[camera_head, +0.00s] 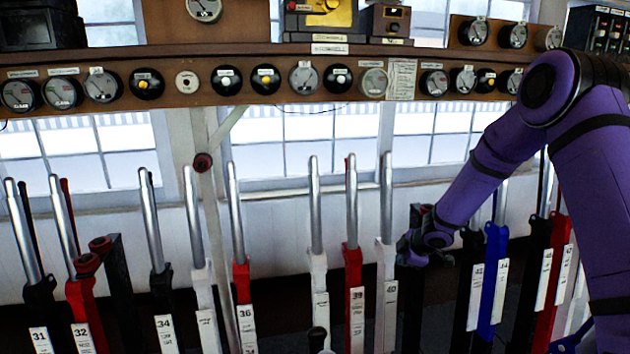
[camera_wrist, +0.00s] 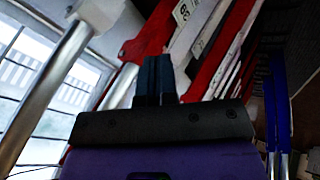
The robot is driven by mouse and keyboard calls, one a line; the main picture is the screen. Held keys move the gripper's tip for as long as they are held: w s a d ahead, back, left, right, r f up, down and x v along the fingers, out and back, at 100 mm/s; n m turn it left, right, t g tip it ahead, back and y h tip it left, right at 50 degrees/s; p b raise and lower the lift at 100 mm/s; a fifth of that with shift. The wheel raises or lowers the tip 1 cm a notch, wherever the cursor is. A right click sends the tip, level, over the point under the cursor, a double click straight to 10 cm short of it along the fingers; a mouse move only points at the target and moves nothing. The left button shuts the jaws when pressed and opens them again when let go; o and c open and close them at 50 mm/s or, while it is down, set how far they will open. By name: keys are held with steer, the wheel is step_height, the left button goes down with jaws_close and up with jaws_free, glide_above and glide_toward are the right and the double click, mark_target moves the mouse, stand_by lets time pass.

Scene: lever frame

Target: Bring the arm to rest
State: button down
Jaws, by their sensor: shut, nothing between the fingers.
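My purple arm (camera_head: 500,165) reaches in from the right in the head view, bent at its elbow near the top right. My gripper (camera_head: 412,250) is just right of the white lever numbered 40 (camera_head: 388,275); I cannot tell whether it touches it. In the wrist view my gripper (camera_wrist: 155,75) has its two dark fingers together, with nothing seen between them. Behind the fingers are a red lever (camera_wrist: 150,38) and a white lever (camera_wrist: 98,14) with a bright metal handle.
A row of levers stands along the frame, including red lever 36 (camera_head: 242,285), red lever 39 (camera_head: 353,275) and a blue lever (camera_head: 492,275) right of my gripper. A wooden shelf (camera_head: 225,55) with dials runs above. Windows (camera_head: 270,150) are behind.

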steer(key=s+d+r+m+h, duration=0.25)
steer(key=s+r, duration=0.25)
steer(key=r, duration=0.4)
steer(key=s+d+r+m+t+h, duration=0.1)
steer(key=s+d+r+m, duration=0.3)
steer(key=r, duration=0.6)
steer(key=s+r+m+h, duration=0.2)
steer(key=s+r, duration=0.4)
steer(key=r, duration=0.3)
steer(key=s+a+r+m, duration=0.1)
steer(key=s+r+m, duration=0.1)
steer(key=s, duration=0.8)
steer(key=s+a+r+m+g+y, duration=0.1)
steer(key=s+r+m, duration=0.1)
steer(key=s, duration=0.7)
steer(key=s+a+r+m+y, duration=0.1)
steer(key=s+m, duration=0.3)
steer(key=s, duration=0.6)
steer(key=shift+s+r+g, duration=0.3)
steer(key=shift+s+r, duration=0.05)
steer(key=shift+r, duration=0.45)
